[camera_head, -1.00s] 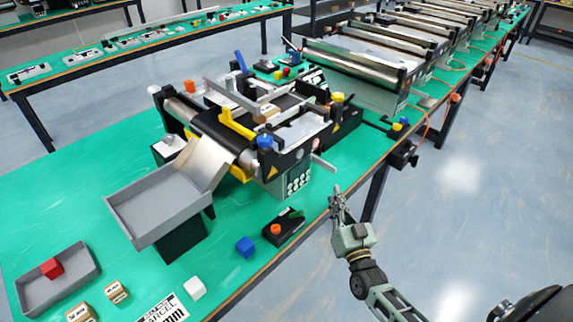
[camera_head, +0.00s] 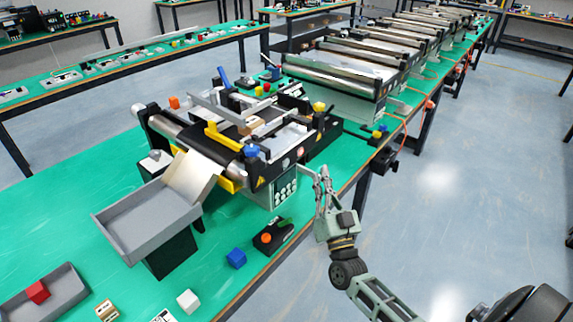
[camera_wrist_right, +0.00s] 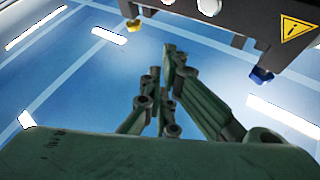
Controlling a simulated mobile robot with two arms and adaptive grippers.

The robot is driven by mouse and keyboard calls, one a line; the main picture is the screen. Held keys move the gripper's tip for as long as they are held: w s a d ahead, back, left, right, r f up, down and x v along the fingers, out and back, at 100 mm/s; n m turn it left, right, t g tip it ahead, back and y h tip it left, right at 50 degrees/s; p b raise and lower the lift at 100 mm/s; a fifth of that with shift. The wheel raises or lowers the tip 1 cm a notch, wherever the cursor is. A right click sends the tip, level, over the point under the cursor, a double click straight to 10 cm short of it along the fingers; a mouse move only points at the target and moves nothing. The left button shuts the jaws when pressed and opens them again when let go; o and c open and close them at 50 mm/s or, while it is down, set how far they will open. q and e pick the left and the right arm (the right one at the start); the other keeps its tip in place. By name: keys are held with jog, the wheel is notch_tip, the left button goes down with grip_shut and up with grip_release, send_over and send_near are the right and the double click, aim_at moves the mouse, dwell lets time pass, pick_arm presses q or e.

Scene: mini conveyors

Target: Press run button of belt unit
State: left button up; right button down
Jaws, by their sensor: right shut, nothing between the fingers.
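The belt unit (camera_head: 232,135) stands on the green table, with a black belt, rollers and yellow and blue knobs. A grey panel (camera_head: 284,191) with several round pale buttons is on its near right side. I cannot read its labels or tell which button is run. A black box (camera_head: 279,233) with an orange button (camera_head: 266,238) and a green part sits in front of the unit. My right gripper (camera_head: 323,177) is shut and empty, right of the panel and apparently apart from it. Its closed fingers (camera_wrist_right: 172,58) also show in the right wrist view. My left gripper is out of view.
A grey tray (camera_head: 133,249) and chute stand left of the panel. A thin bar sticks out above the panel, close to my right gripper. Open floor lies right.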

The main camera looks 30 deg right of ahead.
aim_at(286, 163)
jog(key=w+a+b, duration=0.2)
jog(key=w+a, duration=0.1)
jog(key=w, duration=0.4)
jog(key=shift+w, duration=0.15)
jog(key=shift+b, duration=0.3)
dwell(1.0)
jog(key=shift+w+a, duration=0.15)
jog(key=shift+w, duration=0.2)
